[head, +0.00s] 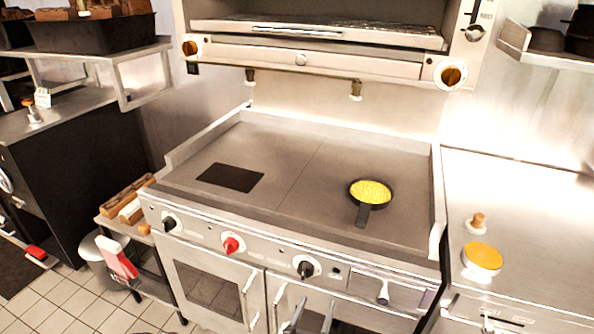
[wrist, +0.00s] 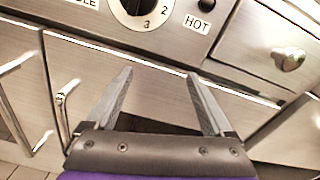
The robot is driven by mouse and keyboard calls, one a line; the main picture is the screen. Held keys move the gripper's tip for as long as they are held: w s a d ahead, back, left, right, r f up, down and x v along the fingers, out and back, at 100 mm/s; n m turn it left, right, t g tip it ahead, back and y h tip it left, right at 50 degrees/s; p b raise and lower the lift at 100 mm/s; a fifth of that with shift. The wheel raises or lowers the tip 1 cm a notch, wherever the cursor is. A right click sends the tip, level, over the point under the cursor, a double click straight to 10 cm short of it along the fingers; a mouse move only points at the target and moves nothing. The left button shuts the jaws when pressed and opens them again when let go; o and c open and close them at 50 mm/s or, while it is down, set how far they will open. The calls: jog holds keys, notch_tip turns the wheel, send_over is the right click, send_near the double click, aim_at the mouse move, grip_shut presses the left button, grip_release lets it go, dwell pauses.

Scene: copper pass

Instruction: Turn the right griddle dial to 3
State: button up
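The right griddle dial (head: 305,269) is a black knob on a pale round plate, at the right end of the row on the griddle's (head: 300,178) front panel. In the wrist view the dial (wrist: 132,6) is cut off by the top edge, with the figures 2 and 3 showing on its lower right rim. Which figure it points to cannot be told. My gripper (wrist: 160,74) is open and empty, with its fingertips below the dial and apart from it. In the head view my gripper (head: 311,310) shows at the bottom edge, in front of the oven doors.
A red dial (head: 231,245) and another black dial (head: 169,223) are to the left. A small black button (wrist: 205,3) sits above the HOT label, right of the dial. Door handles (head: 250,281) stick out below. A pan (head: 371,192) with yellow food stands on the griddle.

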aim_at(303, 276)
jog(key=w+a+r+m, duration=0.1)
jog(key=r, duration=0.1)
jog(key=w+a+r+m, duration=0.1)
jog(key=w+r, duration=0.1)
jog(key=r, duration=0.1)
jog(key=w+a+r+m, duration=0.1)
jog(key=r, duration=0.2)
jog(key=shift+w+a, duration=0.15)
jog(key=shift+a, duration=0.1)
jog(key=shift+a+f, duration=0.1)
jog(key=shift+a, duration=0.25)
jog(key=shift+d+f, duration=0.1)
jog(key=shift+d, duration=0.05)
jog(key=shift+f, duration=0.1)
grip_shut()
